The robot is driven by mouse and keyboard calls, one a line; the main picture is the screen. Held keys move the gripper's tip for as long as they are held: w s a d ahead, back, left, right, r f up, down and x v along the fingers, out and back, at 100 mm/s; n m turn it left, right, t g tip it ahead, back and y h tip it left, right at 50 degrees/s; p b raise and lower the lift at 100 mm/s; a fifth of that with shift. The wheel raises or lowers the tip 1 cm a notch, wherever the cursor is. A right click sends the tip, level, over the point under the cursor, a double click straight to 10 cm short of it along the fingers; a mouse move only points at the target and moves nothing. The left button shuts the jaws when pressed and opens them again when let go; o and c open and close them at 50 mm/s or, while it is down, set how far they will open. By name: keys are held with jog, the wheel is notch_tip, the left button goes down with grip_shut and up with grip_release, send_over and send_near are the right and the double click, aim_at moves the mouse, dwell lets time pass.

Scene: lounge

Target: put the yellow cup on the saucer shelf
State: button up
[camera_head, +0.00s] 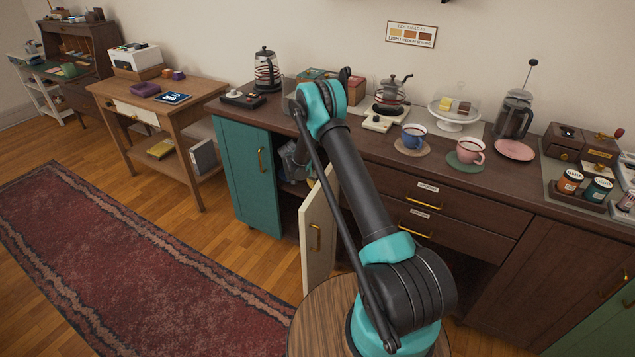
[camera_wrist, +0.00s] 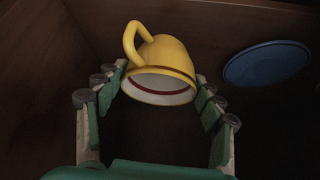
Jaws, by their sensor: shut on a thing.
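My gripper (camera_wrist: 160,76) is shut on the yellow cup (camera_wrist: 172,55), one finger on each side of it. In the wrist view the cup's handle points to the upper left, and its white inside with a red band faces down the picture. A blue saucer (camera_wrist: 265,64) lies to the right of the cup, apart from it. Dark brown cabinet walls surround them.
The cabinet has a teal door (camera_head: 246,178) on the left and an open cream door (camera_head: 318,238) close to my arm. The counter above holds a blue cup (camera_head: 413,136), a pink cup (camera_head: 470,150), a kettle (camera_head: 266,70) and a cake stand (camera_head: 454,112). A red rug (camera_head: 130,270) covers the floor at left.

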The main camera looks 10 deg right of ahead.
jog(key=shift+w+d, duration=0.65)
jog(key=f, duration=0.2)
jog(key=shift+w+d+f, duration=0.25)
jog(key=shift+f, duration=0.5)
jog(key=shift+f, duration=0.1)
jog(key=o, duration=1.3)
jog(key=v, duration=1.2)
jog(key=shift+w, duration=0.1)
